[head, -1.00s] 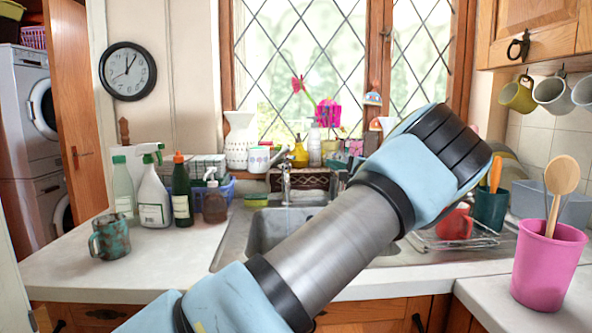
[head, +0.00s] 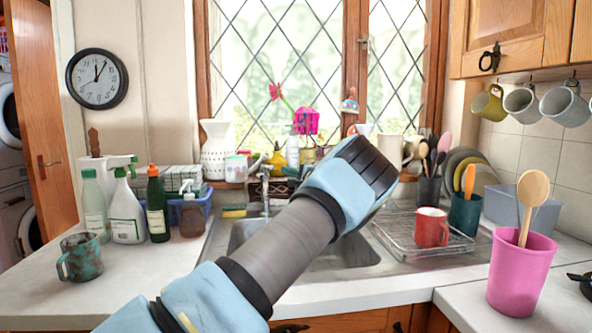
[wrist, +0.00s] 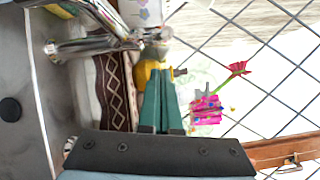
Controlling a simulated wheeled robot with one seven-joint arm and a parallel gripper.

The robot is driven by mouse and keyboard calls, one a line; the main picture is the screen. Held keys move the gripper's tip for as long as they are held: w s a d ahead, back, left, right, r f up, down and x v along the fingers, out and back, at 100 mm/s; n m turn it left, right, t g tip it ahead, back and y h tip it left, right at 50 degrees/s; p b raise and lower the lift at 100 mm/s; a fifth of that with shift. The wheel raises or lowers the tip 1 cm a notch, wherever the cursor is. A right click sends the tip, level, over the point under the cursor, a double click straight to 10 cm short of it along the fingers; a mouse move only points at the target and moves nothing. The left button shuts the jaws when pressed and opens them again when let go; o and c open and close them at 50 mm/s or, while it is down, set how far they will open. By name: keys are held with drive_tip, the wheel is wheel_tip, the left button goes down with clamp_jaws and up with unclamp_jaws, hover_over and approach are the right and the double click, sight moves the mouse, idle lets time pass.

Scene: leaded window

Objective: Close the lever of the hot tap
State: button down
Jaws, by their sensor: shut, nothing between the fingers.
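The chrome tap (head: 265,193) stands behind the sink, partly hidden by my arm in the head view. In the wrist view the tap (wrist: 85,45) is large at the upper left, turned on its side, with slim chrome arms near its top. I cannot tell for sure which arm is the hot lever, or how far it is turned. My gripper (wrist: 154,48) has its green fingers together with nothing between them. Its tips are right beside the chrome end of the tap. Whether they touch is unclear. My arm hides most of the gripper in the head view.
The sink basin (head: 335,258) lies below my arm. Bottles and a sponge (head: 234,211) stand to the left. A red mug (head: 431,228) on a wire rack (head: 400,240) and a pink pot (head: 520,275) are to the right. A window sill with small objects is behind.

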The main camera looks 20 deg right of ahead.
drive_tip(key=a, duration=0.2)
drive_tip(key=shift+s+a+r+p, duration=0.1)
drive_tip(key=shift+a+r+p, duration=0.2)
drive_tip(key=shift+a+p, duration=0.1)
drive_tip(key=shift+f, duration=0.1)
drive_tip(key=shift+s+a+b, duration=0.15)
drive_tip(key=shift+a+b, duration=0.6)
drive_tip(key=shift+b, duration=1.6)
drive_tip(key=shift+s+a+b, duration=0.15)
drive_tip(key=shift+a+b, duration=0.6)
drive_tip(key=shift+b, duration=1.6)
